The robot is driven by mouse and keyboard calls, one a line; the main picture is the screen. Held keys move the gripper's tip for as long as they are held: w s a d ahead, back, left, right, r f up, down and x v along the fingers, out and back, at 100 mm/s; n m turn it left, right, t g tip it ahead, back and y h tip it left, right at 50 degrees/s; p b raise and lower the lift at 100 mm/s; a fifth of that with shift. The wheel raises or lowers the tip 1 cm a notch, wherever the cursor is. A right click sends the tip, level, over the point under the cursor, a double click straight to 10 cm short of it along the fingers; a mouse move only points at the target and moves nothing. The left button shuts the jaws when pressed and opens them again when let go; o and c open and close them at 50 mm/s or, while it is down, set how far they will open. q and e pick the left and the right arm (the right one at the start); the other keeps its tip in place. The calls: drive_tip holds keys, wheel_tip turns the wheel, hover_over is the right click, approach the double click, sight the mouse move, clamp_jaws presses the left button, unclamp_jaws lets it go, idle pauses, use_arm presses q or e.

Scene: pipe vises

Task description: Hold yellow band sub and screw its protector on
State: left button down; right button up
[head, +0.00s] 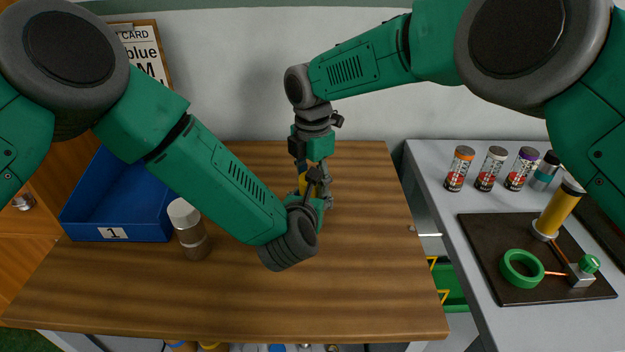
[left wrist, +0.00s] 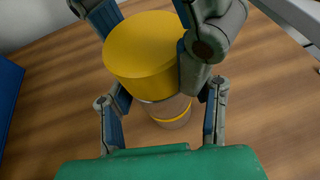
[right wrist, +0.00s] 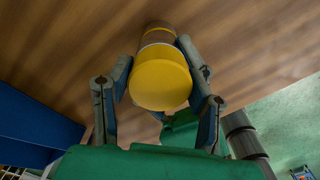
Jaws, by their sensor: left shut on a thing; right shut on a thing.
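The yellow protector (left wrist: 150,52) is a smooth yellow cap. It sits over the end of the brown sub (left wrist: 172,116), which has a thin yellow band; I cannot tell how far it is threaded. In the right wrist view the protector (right wrist: 160,80) lies between the fingers of my right gripper (right wrist: 158,62), shut on it. My left gripper (left wrist: 163,98) is shut on the sub below the protector. In the head view the protector (head: 303,183) is a small yellow patch, mostly hidden by my left gripper (head: 318,192) and right gripper (head: 314,165). The sub is hidden there.
A brown sub with a white cap (head: 190,228) stands on the wooden table (head: 370,290), beside a blue bin (head: 118,205) marked 1. A grey bench (head: 450,225) at right carries several cans and a dark tray (head: 485,250) with parts. The table's front right is clear.

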drive_tip(key=m, duration=0.7)
drive_tip(key=shift+a+m, duration=0.1)
drive_tip(key=shift+m, duration=0.2)
drive_tip(key=m, duration=0.4)
drive_tip(key=shift+m, duration=0.3)
drive_tip(key=m, duration=0.4)
drive_tip(key=shift+w+m, duration=0.1)
drive_tip(key=shift+m, duration=0.3)
drive_tip(key=o, duration=1.3)
